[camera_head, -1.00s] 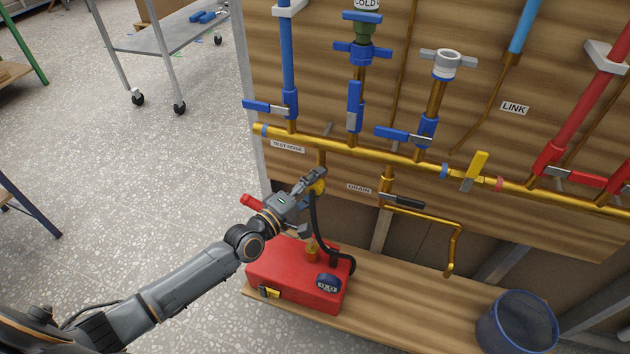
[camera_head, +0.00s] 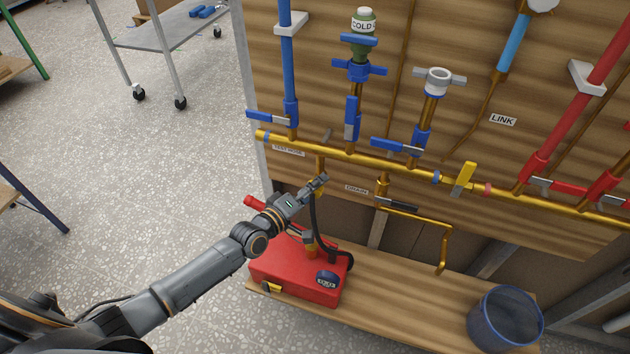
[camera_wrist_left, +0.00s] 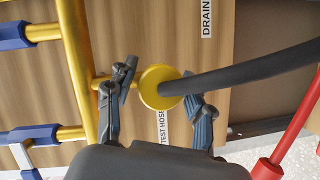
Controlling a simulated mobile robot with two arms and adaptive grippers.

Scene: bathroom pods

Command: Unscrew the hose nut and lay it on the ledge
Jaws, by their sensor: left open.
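The hose nut (camera_wrist_left: 157,88) is a round yellow piece at the hose end, below the TEST HOSE branch of the brass pipe. In the head view, the nut (camera_head: 318,188) is mostly hidden by my gripper. My left gripper (camera_head: 315,184) is open at the nut. In the wrist view its fingers stand on either side of the nut; I cannot tell whether they touch it. The black hose (camera_wrist_left: 240,70) runs from the nut down to the red pump box (camera_head: 290,278). The wooden ledge (camera_head: 400,300) lies below the panel. My right gripper is not in view.
The red box with a dial and a red-gripped handle (camera_head: 249,202) takes up the ledge's left end. A blue mesh bin (camera_head: 505,320) stands at its right end. The ledge between them is clear. A bent brass drain pipe (camera_head: 447,245) hangs above it.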

